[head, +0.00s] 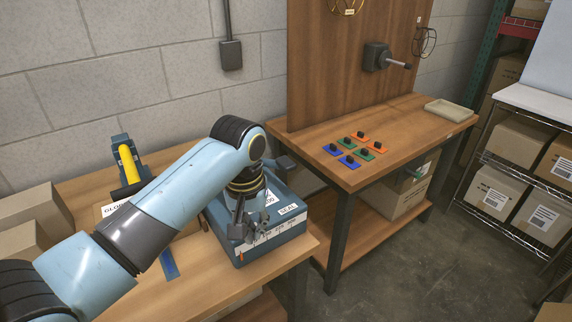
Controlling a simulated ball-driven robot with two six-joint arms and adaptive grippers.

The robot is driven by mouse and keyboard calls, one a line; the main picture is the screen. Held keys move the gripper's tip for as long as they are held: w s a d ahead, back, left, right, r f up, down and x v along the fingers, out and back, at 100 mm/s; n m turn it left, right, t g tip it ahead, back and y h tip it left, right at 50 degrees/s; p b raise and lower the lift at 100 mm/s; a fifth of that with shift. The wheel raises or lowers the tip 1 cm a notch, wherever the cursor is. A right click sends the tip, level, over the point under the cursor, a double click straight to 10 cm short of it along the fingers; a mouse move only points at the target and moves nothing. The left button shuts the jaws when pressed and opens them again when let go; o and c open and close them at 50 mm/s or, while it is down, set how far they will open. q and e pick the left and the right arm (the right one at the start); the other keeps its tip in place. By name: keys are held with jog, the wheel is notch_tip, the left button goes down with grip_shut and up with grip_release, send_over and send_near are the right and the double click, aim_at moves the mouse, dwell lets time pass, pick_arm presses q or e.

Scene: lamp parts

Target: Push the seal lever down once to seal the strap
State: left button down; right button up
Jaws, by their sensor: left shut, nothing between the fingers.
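A blue sealing machine (288,226) with a white SEAL label and a numbered scale on its front stands at the right end of the near wooden table. My left gripper (248,236) is shut and empty, pointing down in front of and over the machine, hiding part of it. A dark piece (284,162) sticks up behind my wrist at the back of the machine; I cannot tell for sure if it is the seal lever. A blue strip (169,263), perhaps the strap, lies on the table left of the machine. My right gripper is not in view.
A blue device with a yellow handle (129,165) stands at the table's back left, near brown boxes (35,214). A second table (408,120) holds several coloured pieces (357,150), a tray (449,110) and an upright board (340,60).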

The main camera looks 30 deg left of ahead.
pick_arm(q)
jog(key=shift+s+d+f+m+t+y+b, duration=0.1)
jog(key=shift+s+f+m+t+b, duration=0.35)
jog(key=shift+s+f, duration=1.25)
jog(key=shift+s+d+f+m+y+b, duration=0.1)
jog(key=shift+s+f+m+b, duration=0.3)
jog(key=shift+s+f+m, duration=1.2)
jog(key=shift+s+d+f+m+t+y+b, duration=0.1)
jog(key=shift+s+f+t+b, duration=0.25)
jog(key=shift+s+f, duration=1.35)
jog(key=shift+s+r, duration=0.7)
jog(key=shift+r, duration=0.05)
